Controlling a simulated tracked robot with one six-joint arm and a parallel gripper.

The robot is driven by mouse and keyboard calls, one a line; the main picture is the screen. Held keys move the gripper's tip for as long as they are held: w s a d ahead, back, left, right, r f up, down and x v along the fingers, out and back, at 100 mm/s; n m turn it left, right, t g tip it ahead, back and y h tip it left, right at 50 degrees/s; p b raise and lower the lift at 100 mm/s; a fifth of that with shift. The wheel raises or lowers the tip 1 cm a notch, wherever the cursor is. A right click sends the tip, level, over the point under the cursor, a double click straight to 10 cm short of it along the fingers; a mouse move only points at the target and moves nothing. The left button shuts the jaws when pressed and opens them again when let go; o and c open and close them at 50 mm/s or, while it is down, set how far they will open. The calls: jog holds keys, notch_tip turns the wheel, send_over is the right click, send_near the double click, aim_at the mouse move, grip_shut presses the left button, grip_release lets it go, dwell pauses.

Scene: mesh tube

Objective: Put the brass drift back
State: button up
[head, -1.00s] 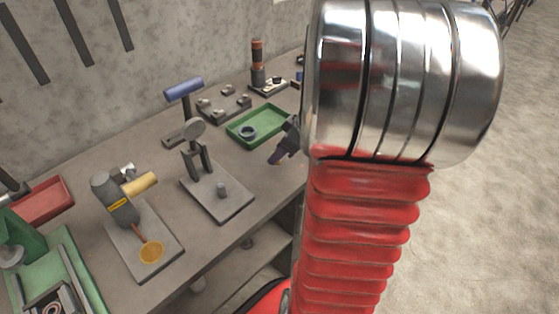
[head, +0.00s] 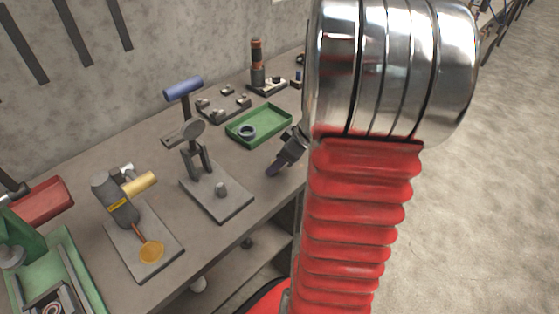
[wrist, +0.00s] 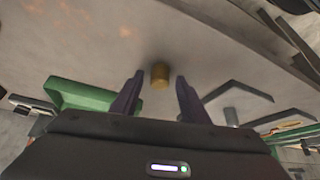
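The brass drift (wrist: 160,75) shows in the wrist view as a short brass-coloured cylinder at the bench top, apart from both fingers in the picture. My gripper (wrist: 160,82) is open, with one purple finger left of the drift and one right of it. Nothing is held. In the head view my gripper (head: 272,169) is low over the bench, right of the plate with a peg and in front of the green tray. I cannot make out the drift in the head view; my gripper or arm may hide it.
The green tray (head: 282,122) holds a grey ring. A plate with a short peg (head: 233,204) and an upright fork stands left of my gripper. The bench's front edge is close.

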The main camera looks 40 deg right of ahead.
jog(key=shift+r, duration=0.1)
jog(key=v, duration=1.2)
jog(key=shift+w+a, duration=0.1)
jog(key=shift+a, duration=0.05)
dwell(0.5)
jog(key=s+a+r+m+h, duration=0.1)
jog(key=s+a+r, duration=0.1)
jog(key=a, duration=1.2)
jog(key=s+a+r+m, duration=0.1)
jog(key=a+r+m, duration=0.1)
jog(key=a, duration=1.2)
jog(key=shift+s+a+r+h, duration=0.35)
jog(key=shift+s+r+h, duration=0.05)
jog(key=shift+r, duration=0.4)
